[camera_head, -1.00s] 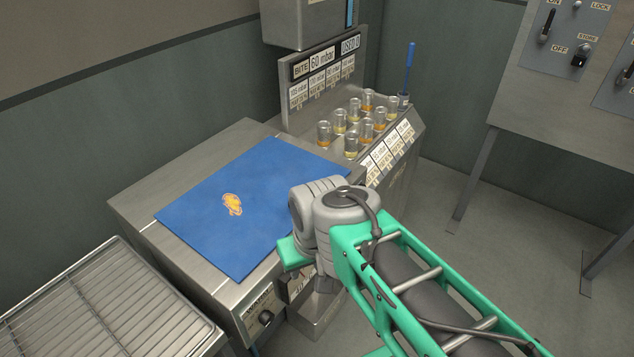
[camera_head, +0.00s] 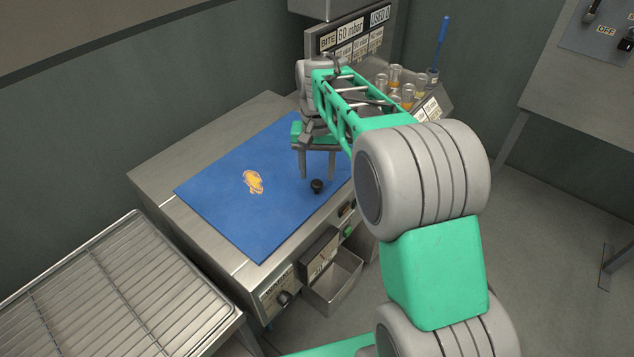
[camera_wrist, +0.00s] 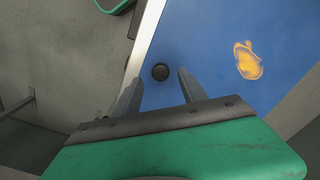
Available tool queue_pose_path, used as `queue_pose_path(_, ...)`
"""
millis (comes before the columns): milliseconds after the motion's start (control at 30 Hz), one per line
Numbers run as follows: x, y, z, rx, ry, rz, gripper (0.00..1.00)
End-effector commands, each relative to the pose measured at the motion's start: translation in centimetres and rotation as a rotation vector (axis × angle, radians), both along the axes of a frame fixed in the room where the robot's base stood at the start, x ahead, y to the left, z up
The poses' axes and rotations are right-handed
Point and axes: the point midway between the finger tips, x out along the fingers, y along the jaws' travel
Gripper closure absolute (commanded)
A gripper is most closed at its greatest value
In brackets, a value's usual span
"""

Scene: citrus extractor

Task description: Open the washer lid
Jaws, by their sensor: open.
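The washer lid (camera_head: 225,208) is a flat blue panel with an orange emblem, lying closed on the steel machine. A small black knob (camera_head: 317,186) stands on it near its front right edge. In the wrist view the blue lid (camera_wrist: 205,45) fills the upper right, with the knob (camera_wrist: 160,72) near its edge. My gripper (camera_head: 317,176) is open and empty, fingers pointing down over the lid. The knob appears just beyond the fingertips, centred between them in the wrist view; whether the fingers reach down around it I cannot tell.
A wire rack (camera_head: 120,290) stands at the left. A steel drawer or bin (camera_head: 333,285) juts from the machine's front. Glass jars (camera_head: 408,95) and a blue-handled tool (camera_head: 442,40) stand behind my arm. A steel cabinet (camera_head: 575,75) is at the right.

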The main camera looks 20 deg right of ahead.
Motion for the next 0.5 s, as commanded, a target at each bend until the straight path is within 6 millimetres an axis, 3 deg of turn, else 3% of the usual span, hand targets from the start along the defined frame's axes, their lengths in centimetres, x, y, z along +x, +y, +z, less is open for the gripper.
queue_pose_path(200,-0.1,0.0,-4.0,0.000,0.001,0.001,0.51)
queue_pose_path(500,0.0,0.0,-5.1,0.000,-0.002,0.002,0.51)
